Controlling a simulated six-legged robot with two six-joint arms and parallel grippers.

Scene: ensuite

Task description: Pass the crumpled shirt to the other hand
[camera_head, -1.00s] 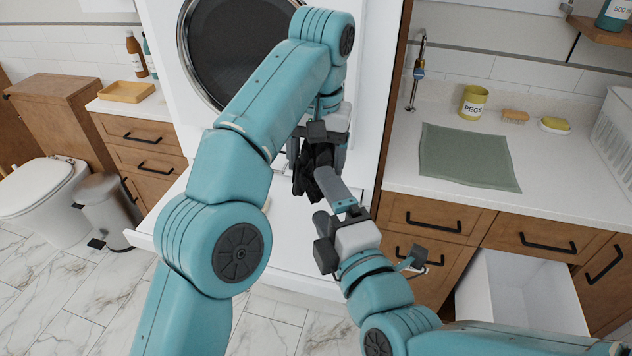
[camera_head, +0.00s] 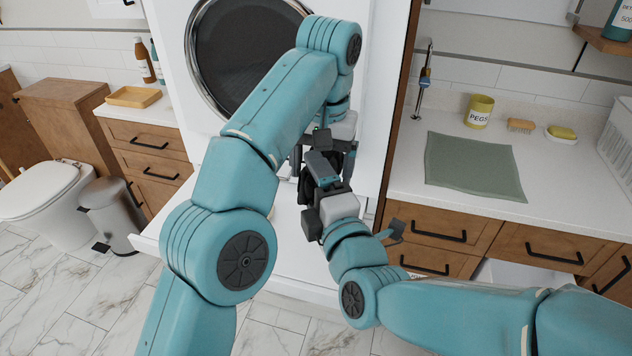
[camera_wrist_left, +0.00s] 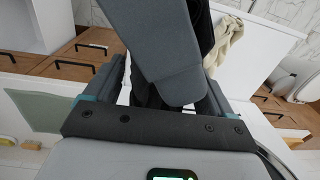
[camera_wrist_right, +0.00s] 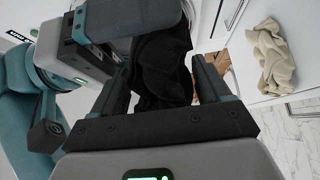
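The crumpled shirt is black and bunched (camera_wrist_right: 160,65); in the head view only a small dark part (camera_head: 305,187) shows between my grippers. My left gripper (camera_head: 325,158) points down from above, with the shirt between its fingers and held up in the air. My right gripper (camera_head: 322,168) has come up from below, close against the left one. In the right wrist view its fingers stand apart on either side of the shirt, with a gap at the right finger. In the left wrist view a right finger (camera_wrist_left: 170,75) covers much of the shirt (camera_wrist_left: 205,25).
A beige cloth (camera_wrist_right: 270,57) lies on a white surface below. Behind my grippers is a white machine with a round dark door (camera_head: 240,50). The right counter holds a green cloth (camera_head: 470,165), a PEGS pot (camera_head: 479,112), a brush and soap. A bin (camera_head: 112,212) stands at left.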

